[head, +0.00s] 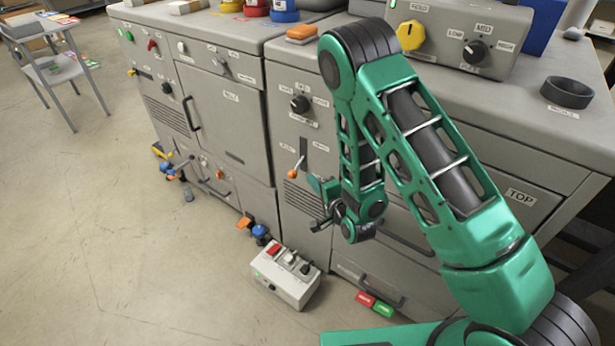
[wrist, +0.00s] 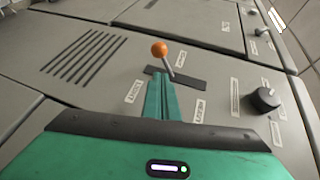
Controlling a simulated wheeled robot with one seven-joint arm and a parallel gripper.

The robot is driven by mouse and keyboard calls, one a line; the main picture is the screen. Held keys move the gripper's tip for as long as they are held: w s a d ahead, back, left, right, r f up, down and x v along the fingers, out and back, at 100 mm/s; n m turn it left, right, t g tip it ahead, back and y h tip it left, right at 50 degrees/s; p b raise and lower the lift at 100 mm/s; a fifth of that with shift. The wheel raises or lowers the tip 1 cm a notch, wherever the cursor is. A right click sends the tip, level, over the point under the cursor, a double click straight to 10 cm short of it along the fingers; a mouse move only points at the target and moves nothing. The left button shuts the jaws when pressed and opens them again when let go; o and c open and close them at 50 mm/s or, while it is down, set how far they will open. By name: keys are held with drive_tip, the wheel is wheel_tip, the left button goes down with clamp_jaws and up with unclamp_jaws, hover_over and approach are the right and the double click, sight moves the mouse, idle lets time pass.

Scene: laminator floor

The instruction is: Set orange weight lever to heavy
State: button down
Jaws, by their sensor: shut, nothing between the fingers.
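The weight lever has an orange ball knob (head: 293,174) on a thin metal shaft and sticks out of a dark slot in the grey cabinet front. In the wrist view the orange knob (wrist: 159,49) stands just beyond my fingertips, with its shaft rising from the slot (wrist: 192,80). My gripper (wrist: 161,80) is shut and empty, its green fingers pointing at the slot by the shaft's base. I cannot tell whether they touch the shaft. In the head view my gripper (head: 315,185) is just right of the knob. Labels flank the slot, too small to read surely.
A black rotary knob (head: 299,103) sits above the lever, and vent slits (wrist: 84,52) are beside it. A grey control box (head: 286,277) stands on the floor below. Red and green blocks (head: 375,303) lie near the cabinet foot. The floor at left is open.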

sight(297, 167)
drive_tip(key=shift+s+d+f+m+t, duration=0.2)
drive_tip(key=shift+s+f+m+t, duration=0.2)
drive_tip(key=shift+s+f+m, duration=0.35)
drive_tip(key=shift+s+d+f+m+t, duration=0.15)
drive_tip(key=shift+s+f+m+t, duration=0.25)
drive_tip(key=shift+s+f+m, duration=0.3)
drive_tip(key=shift+w, duration=0.15)
drive_tip(key=x, duration=1)
drive_tip(key=shift+a, duration=0.2)
